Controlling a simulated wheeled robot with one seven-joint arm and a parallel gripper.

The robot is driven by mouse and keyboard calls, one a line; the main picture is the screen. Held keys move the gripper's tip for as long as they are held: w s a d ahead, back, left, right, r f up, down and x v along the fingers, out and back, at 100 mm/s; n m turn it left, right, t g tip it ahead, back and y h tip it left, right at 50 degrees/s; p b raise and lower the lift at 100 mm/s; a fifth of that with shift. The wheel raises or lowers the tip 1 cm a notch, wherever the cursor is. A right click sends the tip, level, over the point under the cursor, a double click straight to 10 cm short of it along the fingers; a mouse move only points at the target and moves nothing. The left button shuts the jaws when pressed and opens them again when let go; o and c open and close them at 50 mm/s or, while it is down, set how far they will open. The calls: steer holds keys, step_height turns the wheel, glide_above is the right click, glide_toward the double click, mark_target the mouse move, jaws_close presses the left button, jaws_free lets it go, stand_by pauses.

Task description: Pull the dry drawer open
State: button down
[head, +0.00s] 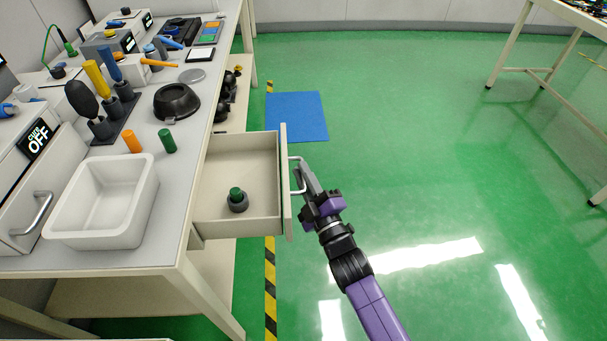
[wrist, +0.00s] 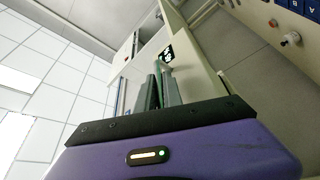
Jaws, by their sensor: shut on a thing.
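The drawer (head: 208,214) is pulled out from under the workbench's right side in the head view. A dark grey round piece with a green top (head: 237,199) sits inside it. A pale bar handle (head: 298,174) is on the drawer's front panel. My gripper (head: 306,176) is shut on this handle from the right. In the wrist view my gripper's fingers (wrist: 160,90) are close together. The handle between them cannot be made out there. No label shows on the drawer, so I cannot tell whether it is the dry one.
On the bench (head: 190,130) are a white basin (head: 105,205), an orange cylinder (head: 131,141), a green cylinder (head: 167,140) and a black bowl (head: 177,101). A blue mat (head: 297,115) lies on the floor. The green floor to the right is open, with a table (head: 570,20) far right.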

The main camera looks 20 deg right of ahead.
steer(key=shift+a+f, duration=0.1)
steer(key=c, duration=1.8)
jaws_free()
steer(key=shift+o, duration=0.2)
steer(key=v, duration=0.8)
